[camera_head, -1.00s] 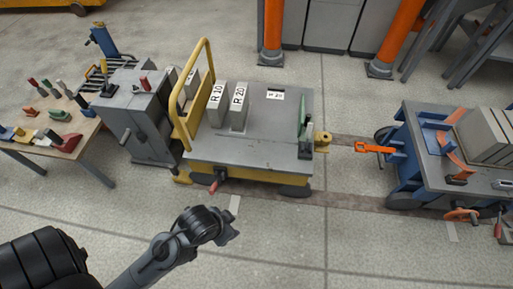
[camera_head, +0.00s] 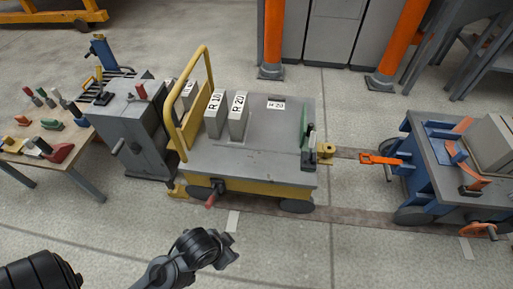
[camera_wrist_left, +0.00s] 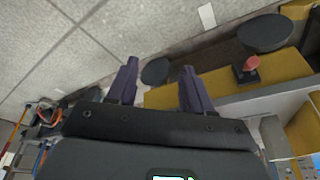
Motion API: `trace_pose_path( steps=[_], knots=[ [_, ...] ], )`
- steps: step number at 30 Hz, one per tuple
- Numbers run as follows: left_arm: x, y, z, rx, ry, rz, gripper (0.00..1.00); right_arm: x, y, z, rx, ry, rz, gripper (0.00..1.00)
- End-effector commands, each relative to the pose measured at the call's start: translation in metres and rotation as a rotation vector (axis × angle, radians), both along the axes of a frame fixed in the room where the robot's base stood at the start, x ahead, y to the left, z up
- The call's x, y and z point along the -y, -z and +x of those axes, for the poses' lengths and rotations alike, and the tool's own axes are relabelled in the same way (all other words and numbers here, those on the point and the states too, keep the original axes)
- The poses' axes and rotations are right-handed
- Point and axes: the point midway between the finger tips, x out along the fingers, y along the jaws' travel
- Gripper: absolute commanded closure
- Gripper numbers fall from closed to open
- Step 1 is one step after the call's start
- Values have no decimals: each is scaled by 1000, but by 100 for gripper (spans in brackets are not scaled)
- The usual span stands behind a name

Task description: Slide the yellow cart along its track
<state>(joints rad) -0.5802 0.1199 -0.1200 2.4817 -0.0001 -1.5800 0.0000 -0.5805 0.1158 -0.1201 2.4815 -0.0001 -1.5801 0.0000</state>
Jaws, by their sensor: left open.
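The yellow cart (camera_head: 255,152) stands on its floor track (camera_head: 345,219) in the middle of the head view, with a grey deck, yellow frame and yellow push handle (camera_head: 186,105). A red-tipped lever (camera_head: 213,196) sticks out of its near side. My left gripper (camera_head: 229,249) is in front of the cart, apart from it. In the left wrist view my left gripper (camera_wrist_left: 160,70) shows two dark fingers spread open with nothing between them. Beyond them are the cart's yellow side, dark wheels and red knob (camera_wrist_left: 251,63). My right gripper is not in view.
Blocks marked R 10 and R 20 (camera_head: 237,115) stand on the cart. A blue cart (camera_head: 425,175) with an orange hook (camera_head: 380,159) stands to the right, a gap apart. A grey machine (camera_head: 133,140) and tool table (camera_head: 85,165) are left. The near floor is clear.

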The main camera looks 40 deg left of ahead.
Motion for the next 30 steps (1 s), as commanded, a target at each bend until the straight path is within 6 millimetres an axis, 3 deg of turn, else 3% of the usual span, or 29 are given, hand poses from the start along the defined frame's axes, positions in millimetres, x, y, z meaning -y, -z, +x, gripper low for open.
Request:
trace_pose_path(
  steps=[20,26,30],
  knots=[
    [0,1,1,2,-9,-3,50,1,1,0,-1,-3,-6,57],
    [5,-9,27,147,-37,-43,50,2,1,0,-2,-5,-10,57],
    [5,-9,63,340,-74,-91,50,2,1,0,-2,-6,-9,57]
  ],
)
